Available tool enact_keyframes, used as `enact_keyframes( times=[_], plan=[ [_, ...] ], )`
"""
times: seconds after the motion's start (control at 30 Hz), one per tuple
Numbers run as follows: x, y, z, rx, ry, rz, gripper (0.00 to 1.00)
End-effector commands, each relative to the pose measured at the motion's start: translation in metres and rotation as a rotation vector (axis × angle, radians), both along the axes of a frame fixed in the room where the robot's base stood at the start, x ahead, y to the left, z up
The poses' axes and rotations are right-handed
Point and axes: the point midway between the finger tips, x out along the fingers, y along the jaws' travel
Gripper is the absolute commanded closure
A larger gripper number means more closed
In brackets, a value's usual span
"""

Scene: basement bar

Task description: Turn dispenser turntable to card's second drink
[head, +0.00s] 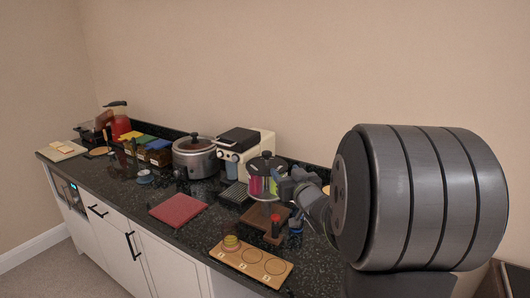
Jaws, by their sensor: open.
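The dispenser turntable (262,184) appears to be the round container with pink, green and dark sections and a black knob on top, on the counter right of centre. My gripper (284,188) is at its right side, in front of part of it. The gripper is open; I cannot tell whether it touches the container.
A brown block with a red-topped dark cylinder (275,225) stands just below my gripper. A cream coffee machine (243,147) and a silver cooker (194,160) stand left of the container. A red mat (178,209) lies in front. The dark counter (150,225) has free room near its front edge.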

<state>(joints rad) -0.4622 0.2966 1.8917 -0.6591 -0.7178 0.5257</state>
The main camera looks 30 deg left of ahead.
Motion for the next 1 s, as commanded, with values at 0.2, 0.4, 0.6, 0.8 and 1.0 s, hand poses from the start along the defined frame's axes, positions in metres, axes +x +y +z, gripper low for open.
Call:
enact_keyframes(
  times=[0.2, 0.4, 0.6, 0.8, 1.0],
  plan=[
    [-0.001, 0.009, -0.002, 0.007, -0.011, 0.023, 0.46],
    [0.022, 0.037, -0.002, 0.007, -0.009, 0.023, 0.46],
    [0.048, 0.070, -0.002, 0.008, -0.010, 0.022, 0.46],
    [0.073, 0.101, -0.002, 0.007, -0.009, 0.021, 0.46],
    [0.092, 0.125, -0.001, 0.007, -0.011, 0.021, 0.46]
  ],
)
